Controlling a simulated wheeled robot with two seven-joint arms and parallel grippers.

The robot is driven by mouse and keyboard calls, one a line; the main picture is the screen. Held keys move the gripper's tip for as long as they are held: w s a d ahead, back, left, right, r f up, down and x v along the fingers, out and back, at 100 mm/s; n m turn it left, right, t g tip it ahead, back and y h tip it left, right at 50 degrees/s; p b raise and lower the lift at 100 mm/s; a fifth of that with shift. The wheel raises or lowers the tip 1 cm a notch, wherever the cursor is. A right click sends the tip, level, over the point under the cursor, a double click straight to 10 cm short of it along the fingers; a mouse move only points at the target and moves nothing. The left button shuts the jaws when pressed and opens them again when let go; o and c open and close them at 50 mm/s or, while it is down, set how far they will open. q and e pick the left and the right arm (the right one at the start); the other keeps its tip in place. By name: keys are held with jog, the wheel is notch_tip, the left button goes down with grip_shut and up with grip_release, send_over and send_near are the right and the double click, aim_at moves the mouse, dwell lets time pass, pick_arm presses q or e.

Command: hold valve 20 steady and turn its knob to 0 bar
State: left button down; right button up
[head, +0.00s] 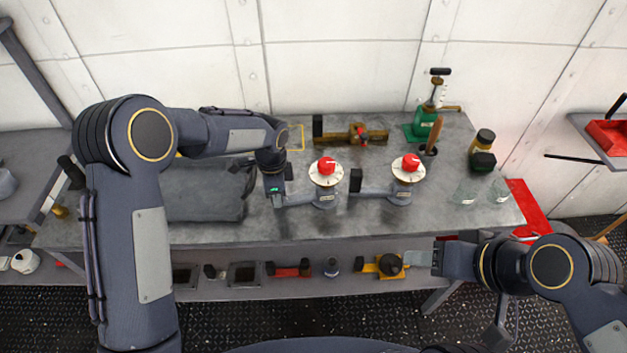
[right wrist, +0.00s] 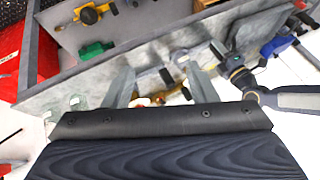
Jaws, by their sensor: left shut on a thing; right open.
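Two grey valves stand side by side on the bench, each with a white dial and a red knob. The left valve (head: 325,196) has its red knob (head: 326,166) on top and a side handle pointing left. The right valve (head: 400,192) has a similar knob (head: 411,162). I cannot read which one is valve 20. My left gripper (head: 278,198) is shut on the left valve's side handle. My right gripper (head: 420,258) is open and empty, in front of the bench's front edge, right of and apart from both valves. Its open fingers (right wrist: 156,70) show in the right wrist view.
A grey folded cloth or bag (head: 205,190) lies left of the valves. A brass fitting (head: 350,136) and a green pump (head: 425,122) stand behind them. Glass beakers (head: 466,192) and dark jars (head: 483,150) are at right. A lower shelf (head: 340,286) holds several tools.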

jog(key=shift+o, duration=0.5)
jog(key=w+r+n+g, duration=0.1)
jog(key=w+r+n, duration=0.1)
jog(key=w+r, duration=0.2)
jog(key=w, duration=0.3)
jog(key=shift+d+r+g+y, duration=0.15)
jog(key=shift+d+g+y, duration=0.15)
jog(key=shift+g+y, duration=0.1)
jog(key=n+g+h, duration=0.4)
jog(key=n+h, duration=0.1)
jog(key=n, duration=0.3)
send_over(327, 162)
jog(key=f, duration=0.2)
notch_tip(327, 162, down, 11)
jog(key=shift+f, duration=0.2)
